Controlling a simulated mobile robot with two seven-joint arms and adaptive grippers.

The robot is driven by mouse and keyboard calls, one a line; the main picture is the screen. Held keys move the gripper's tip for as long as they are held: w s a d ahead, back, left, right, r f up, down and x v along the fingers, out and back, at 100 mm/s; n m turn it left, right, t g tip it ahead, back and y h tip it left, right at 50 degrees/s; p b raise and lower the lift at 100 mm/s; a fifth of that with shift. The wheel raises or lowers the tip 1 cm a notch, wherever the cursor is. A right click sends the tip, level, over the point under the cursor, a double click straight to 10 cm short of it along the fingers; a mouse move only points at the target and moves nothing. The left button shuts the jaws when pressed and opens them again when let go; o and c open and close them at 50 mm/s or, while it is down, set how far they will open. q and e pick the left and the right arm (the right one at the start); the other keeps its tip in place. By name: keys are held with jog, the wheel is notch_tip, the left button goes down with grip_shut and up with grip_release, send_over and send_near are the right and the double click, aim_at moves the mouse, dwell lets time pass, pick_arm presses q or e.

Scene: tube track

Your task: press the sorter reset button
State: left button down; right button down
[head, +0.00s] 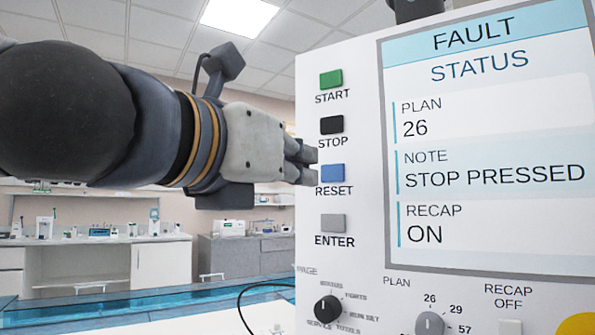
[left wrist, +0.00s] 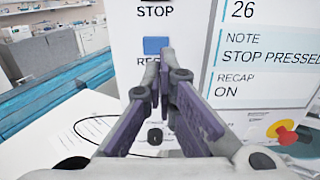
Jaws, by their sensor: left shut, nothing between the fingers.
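The blue RESET button (head: 332,173) is on the white sorter panel (head: 350,265), below the black STOP button (head: 331,125) and above the grey ENTER button (head: 333,223). My left gripper (head: 308,164) is shut and empty, its fingertips just left of the RESET button in the head view. In the left wrist view the blue RESET button (left wrist: 155,45) shows beyond the shut fingers (left wrist: 163,62), which partly cover its label. I cannot tell whether the fingertips touch the panel. The screen (head: 490,130) reads FAULT, STOP PRESSED. My right gripper is not in view.
A green START button (head: 331,79) tops the button column. A black knob (head: 328,309) and a grey plan dial (head: 430,324) sit lower on the panel. A red knob on yellow (left wrist: 287,136) is at lower right. Lab benches (head: 100,258) stand behind, at left.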

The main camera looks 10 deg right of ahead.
aim_at(335, 172)
pick_arm(q)
jog(key=x, duration=0.6)
jog(key=shift+w+d, duration=0.25)
